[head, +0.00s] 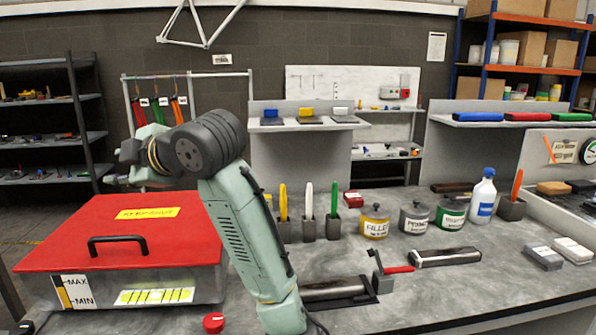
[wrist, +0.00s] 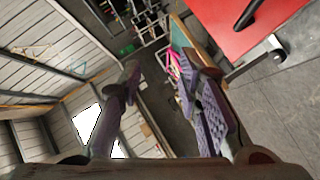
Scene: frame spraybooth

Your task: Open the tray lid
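The red tray lid (head: 95,228) lies flat and closed on a grey metal tray (head: 205,284) at the left of the bench. It has a black handle (head: 118,245) near its front edge and a yellow label on top. In the wrist view the red lid (wrist: 238,25) shows at the upper right, with part of the dark handle (wrist: 250,12). My gripper (wrist: 163,66) has its two fingers spread, with nothing between them. The lid and handle are off to the right of the fingers there. In the head view my arm hides most of the gripper.
A red button (head: 213,323) is in front of the tray. Colored tools in holders, a FILLER tin (head: 375,222), other tins and a white spray bottle (head: 483,197) stand to the right. A hand tool (head: 445,257) lies on the bench. Some bench at front right is clear.

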